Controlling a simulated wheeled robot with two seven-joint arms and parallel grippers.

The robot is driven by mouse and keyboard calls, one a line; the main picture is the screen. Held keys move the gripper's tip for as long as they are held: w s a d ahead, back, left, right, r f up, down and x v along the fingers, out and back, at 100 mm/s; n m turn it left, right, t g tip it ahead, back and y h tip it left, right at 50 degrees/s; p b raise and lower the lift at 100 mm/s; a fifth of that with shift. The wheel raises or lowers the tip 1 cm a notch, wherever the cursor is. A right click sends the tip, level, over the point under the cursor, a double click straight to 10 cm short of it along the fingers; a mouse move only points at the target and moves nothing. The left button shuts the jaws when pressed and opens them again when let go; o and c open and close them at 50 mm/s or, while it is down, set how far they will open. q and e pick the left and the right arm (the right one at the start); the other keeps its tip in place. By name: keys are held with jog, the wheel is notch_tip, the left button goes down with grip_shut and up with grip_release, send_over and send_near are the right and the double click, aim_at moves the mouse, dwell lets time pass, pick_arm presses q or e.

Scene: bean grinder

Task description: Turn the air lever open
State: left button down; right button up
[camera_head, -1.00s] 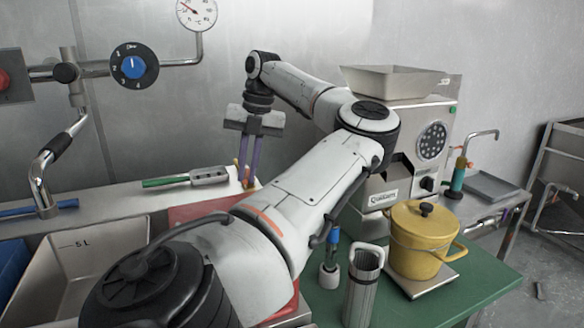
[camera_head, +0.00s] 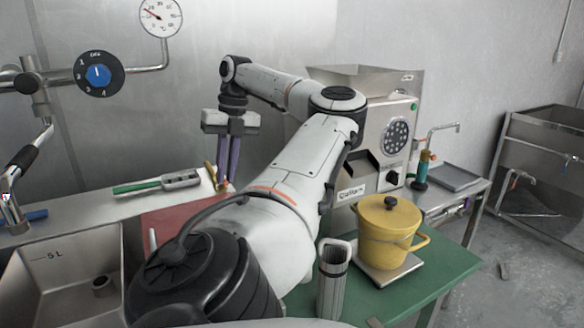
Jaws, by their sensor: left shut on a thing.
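My left gripper (camera_head: 227,186) points down at the back counter, with its two purple fingers close together. It is shut on a small, thin thing. A brass-coloured upright piece (camera_head: 210,175) stands at the left of the fingertips and may be the air lever. The fingers and its small size hide how they meet, and I cannot tell how far it is turned. My right gripper is not in view.
A green-handled tool (camera_head: 145,187) lies on the counter left of the gripper. A red board (camera_head: 180,219) is in front. The grinder (camera_head: 386,140), yellow pot (camera_head: 390,226) and ribbed metal cup (camera_head: 332,280) stand right of my arm. A sink (camera_head: 60,265) is at left.

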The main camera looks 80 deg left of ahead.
pick_arm(q)
jog(key=c, duration=1.8)
grip_release()
jog(key=shift+r, duration=0.1)
jog(key=r, duration=0.3)
jog(key=w+r, duration=0.1)
jog(key=r, duration=0.2)
jog(key=r+p, duration=0.1)
jog(key=r, duration=0.3)
jog(key=shift+w+a, duration=0.35)
jog(key=shift+w, duration=0.05)
